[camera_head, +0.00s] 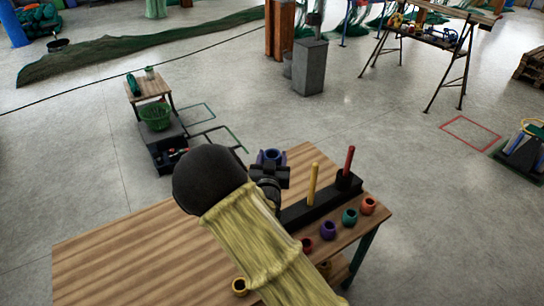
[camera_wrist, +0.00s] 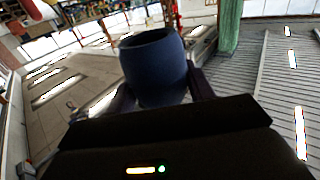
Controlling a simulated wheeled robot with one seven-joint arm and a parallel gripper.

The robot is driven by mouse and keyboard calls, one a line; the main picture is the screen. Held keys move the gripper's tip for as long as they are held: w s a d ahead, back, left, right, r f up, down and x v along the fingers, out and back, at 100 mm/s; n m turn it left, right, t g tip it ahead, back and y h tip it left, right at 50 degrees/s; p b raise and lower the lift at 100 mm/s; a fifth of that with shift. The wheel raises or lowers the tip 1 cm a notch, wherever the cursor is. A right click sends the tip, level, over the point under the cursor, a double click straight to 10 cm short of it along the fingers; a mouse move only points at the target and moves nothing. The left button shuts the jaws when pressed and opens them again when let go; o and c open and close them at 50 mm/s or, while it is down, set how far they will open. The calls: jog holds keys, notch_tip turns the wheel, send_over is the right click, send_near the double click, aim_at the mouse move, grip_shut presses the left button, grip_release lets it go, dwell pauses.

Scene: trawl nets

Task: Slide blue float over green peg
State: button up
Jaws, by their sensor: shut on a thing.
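My gripper (camera_head: 269,172) is shut on the blue float (camera_head: 270,157), held in the air beyond the far side of the rack in the head view. In the wrist view the blue float (camera_wrist: 154,68) sits between my two fingers, its open end showing at the top. The green peg is hidden in the head view, where my arm and gripper cover part of the rack.
The dark rack (camera_head: 300,211) on the wooden table (camera_head: 120,245) carries a yellow peg (camera_head: 313,185) and a red peg (camera_head: 349,162). Orange (camera_head: 368,206), teal (camera_head: 349,218), purple (camera_head: 328,231) and red (camera_head: 306,246) floats line the near right edge. A yellow float (camera_head: 240,287) lies nearer. The table's left is clear.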

jog(key=shift+f, duration=0.15)
jog(key=shift+f+b, duration=1.25)
jog(key=shift+f, duration=1)
jog(key=shift+f+b, duration=2.65)
jog(key=shift+f, duration=0.3)
jog(key=o, duration=1.1)
jog(key=shift+s, duration=0.1)
